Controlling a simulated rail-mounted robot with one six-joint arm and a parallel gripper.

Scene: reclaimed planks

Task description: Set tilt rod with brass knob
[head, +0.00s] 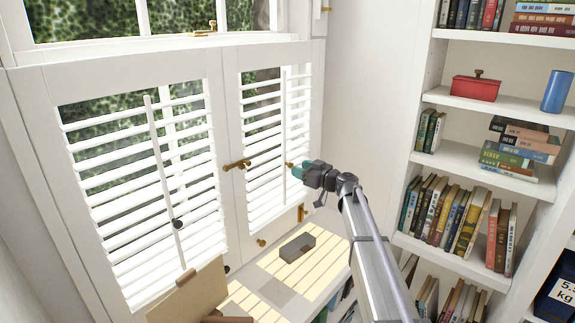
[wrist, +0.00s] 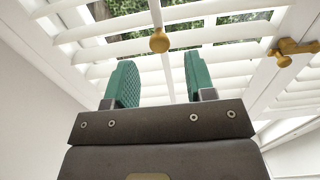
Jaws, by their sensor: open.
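The right shutter's white tilt rod (head: 284,110) carries a small brass knob (head: 289,164). In the wrist view this brass knob (wrist: 159,40) shows near the top centre, with its rod (wrist: 156,12) running behind it across the white slats. My gripper (head: 297,171), with green finger pads, is close to the knob at the right shutter. In the wrist view my gripper (wrist: 160,65) is open and empty. The knob appears between the two fingers, just beyond their tips; I cannot tell whether anything touches. The left shutter's tilt rod (head: 165,180) has a dark knob (head: 177,224) instead.
A brass latch (head: 237,164) joins the shutter panels, left of my gripper. A grey block (head: 297,247) lies on the sunlit sill below. A tan board (head: 190,295) stands at the lower left. A bookshelf (head: 470,103) fills the right side.

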